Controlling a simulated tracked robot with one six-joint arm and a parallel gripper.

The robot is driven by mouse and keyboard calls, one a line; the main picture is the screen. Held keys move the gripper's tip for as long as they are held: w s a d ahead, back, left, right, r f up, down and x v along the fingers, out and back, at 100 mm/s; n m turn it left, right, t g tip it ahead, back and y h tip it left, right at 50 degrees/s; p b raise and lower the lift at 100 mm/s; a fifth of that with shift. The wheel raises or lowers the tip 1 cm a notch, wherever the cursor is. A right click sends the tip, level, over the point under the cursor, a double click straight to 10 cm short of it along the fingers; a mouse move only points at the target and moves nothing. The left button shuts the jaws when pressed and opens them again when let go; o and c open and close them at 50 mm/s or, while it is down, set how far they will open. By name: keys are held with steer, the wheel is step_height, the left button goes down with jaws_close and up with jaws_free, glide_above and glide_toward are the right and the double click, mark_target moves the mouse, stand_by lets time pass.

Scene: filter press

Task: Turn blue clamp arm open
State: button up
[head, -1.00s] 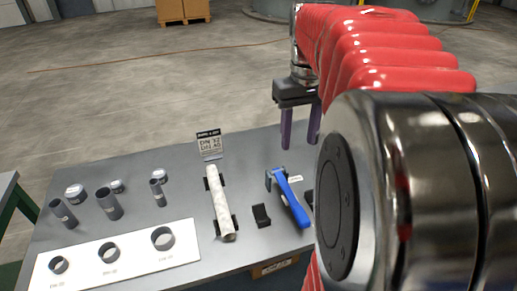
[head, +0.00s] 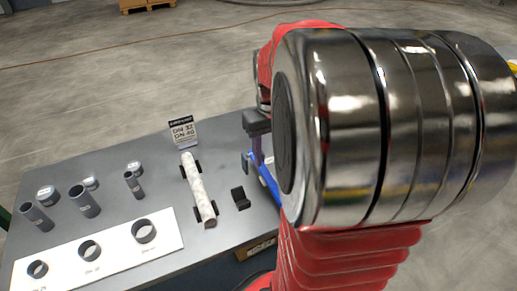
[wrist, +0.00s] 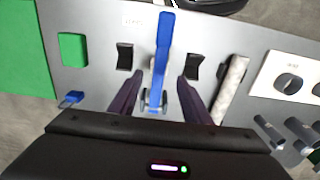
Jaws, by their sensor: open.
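The blue clamp arm (wrist: 163,60) stands out in the wrist view, lying lengthwise between my gripper's fingers, with its metal clamp end (wrist: 152,98) at the near side. In the head view only part of the blue clamp arm (head: 265,177) shows; my arm hides the rest. My gripper (wrist: 158,98) is open, with one purple finger on each side of the clamp, apart from the blue arm in the picture. In the head view my gripper (head: 257,150) is partly hidden by my arm, so its height over the clamp is hard to judge.
A mottled white bar (head: 198,188) lies in black supports beside the clamp. Black holders (wrist: 124,57) (wrist: 194,66) flank it. Grey pipe pieces (head: 84,201) and a white board with rings (head: 115,247) are at the left. A green block (wrist: 73,49) also lies on the grey table.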

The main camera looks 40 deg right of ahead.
steer(key=shift+f, duration=0.35)
steer(key=shift+c, duration=0.2)
jaws_close()
stand_by(1.0)
steer(key=shift+o, duration=0.2)
jaws_free()
stand_by(0.4)
step_height(320, 180, up, 14)
stand_by(0.6)
steer(key=shift+f, duration=0.15)
